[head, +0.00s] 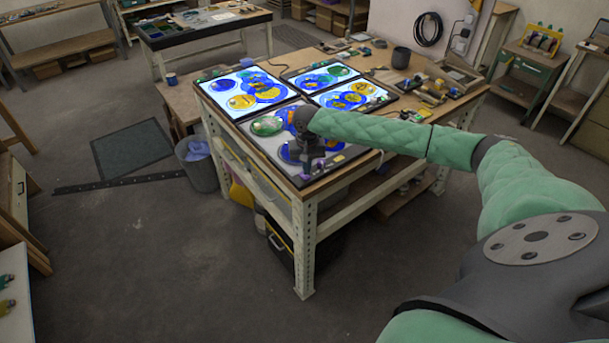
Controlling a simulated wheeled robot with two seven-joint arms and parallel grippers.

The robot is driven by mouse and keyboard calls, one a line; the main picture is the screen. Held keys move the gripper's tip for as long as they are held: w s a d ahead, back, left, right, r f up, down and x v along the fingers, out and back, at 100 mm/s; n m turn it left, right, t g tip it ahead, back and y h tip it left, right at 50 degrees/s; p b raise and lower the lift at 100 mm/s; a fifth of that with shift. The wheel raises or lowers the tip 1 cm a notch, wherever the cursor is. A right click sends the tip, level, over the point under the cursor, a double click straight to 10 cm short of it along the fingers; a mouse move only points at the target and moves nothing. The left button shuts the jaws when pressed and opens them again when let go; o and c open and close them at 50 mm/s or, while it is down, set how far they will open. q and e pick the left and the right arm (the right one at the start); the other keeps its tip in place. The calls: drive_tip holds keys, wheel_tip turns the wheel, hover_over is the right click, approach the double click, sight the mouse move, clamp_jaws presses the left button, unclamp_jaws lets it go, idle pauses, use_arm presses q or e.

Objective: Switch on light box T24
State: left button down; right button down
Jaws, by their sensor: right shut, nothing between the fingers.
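Several flat light boxes with blue, yellow and green painted glass discs lie on the workbench. The front light box (273,144) has a dull grey panel and looks unlit. The left-rear light box (214,88), the far light box (297,75) and the right light box (322,100) glow white. I cannot read a T24 label on any of them. My right gripper (307,171) is shut and empty, pointing down over the front part of the dull box. It hides part of that box and its discs. Whether it touches the box I cannot tell. My left gripper is out of view.
The wooden workbench (335,178) carries a dark pot (401,58) and small tools at its back right. A grey bin (197,166) stands at its left side. A floor mat (131,148) lies further left. The floor in front is clear.

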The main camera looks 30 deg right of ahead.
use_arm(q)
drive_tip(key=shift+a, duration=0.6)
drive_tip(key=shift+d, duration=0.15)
use_arm(e)
drive_tip(key=shift+f, duration=0.15)
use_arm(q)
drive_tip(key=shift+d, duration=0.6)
use_arm(e)
drive_tip(key=shift+f, duration=0.25)
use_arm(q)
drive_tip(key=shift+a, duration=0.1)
